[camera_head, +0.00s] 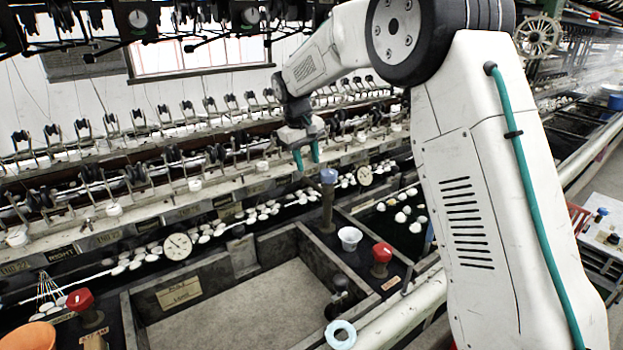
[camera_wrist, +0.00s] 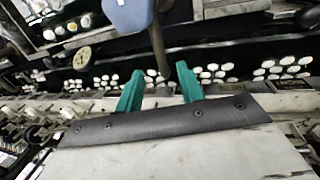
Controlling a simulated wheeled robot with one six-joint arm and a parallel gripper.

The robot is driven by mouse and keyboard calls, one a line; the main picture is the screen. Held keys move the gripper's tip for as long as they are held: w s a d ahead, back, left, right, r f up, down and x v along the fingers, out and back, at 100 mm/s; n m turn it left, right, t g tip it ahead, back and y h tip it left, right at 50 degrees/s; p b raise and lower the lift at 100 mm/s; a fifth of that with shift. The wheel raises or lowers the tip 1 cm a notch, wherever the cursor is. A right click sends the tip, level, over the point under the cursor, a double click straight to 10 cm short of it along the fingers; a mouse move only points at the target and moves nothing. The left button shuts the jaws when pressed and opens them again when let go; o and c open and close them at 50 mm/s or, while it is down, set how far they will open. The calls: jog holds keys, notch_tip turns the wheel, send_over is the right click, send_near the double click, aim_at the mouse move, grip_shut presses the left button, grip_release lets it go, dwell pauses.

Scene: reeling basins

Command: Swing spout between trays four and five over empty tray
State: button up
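My gripper (camera_head: 306,158) has two teal fingers, spread apart and empty, pointing down just left of and above a brown post with a blue cap (camera_head: 328,176). This post looks like the spout's upright, on the divider between two basins; a spout arm is hard to make out. In the wrist view, my open gripper (camera_wrist: 158,82) has the blue cap (camera_wrist: 128,14) beyond the fingertips, with no clear contact. The left basin (camera_head: 180,292) looks empty, with a bare grey floor and an unreadable label. The right basin (camera_head: 364,222) is dark and holds several white cocoons.
A white cup (camera_head: 349,238) and a red-capped valve (camera_head: 381,258) stand on the divider. A pale blue ring (camera_head: 340,334) lies at the front edge. Another red-capped valve (camera_head: 81,303) and an orange bowl (camera_head: 28,336) are at left. A reel rack with spools runs behind.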

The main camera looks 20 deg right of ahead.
aim_at(312, 182)
jog(key=f, duration=0.3)
jog(key=d+f, duration=0.1)
jog(key=f, duration=0.2)
jog(key=shift+w+d+f, duration=0.15)
jog(key=shift+w+f, duration=0.05)
jog(key=shift+f, duration=0.15)
grip_shut()
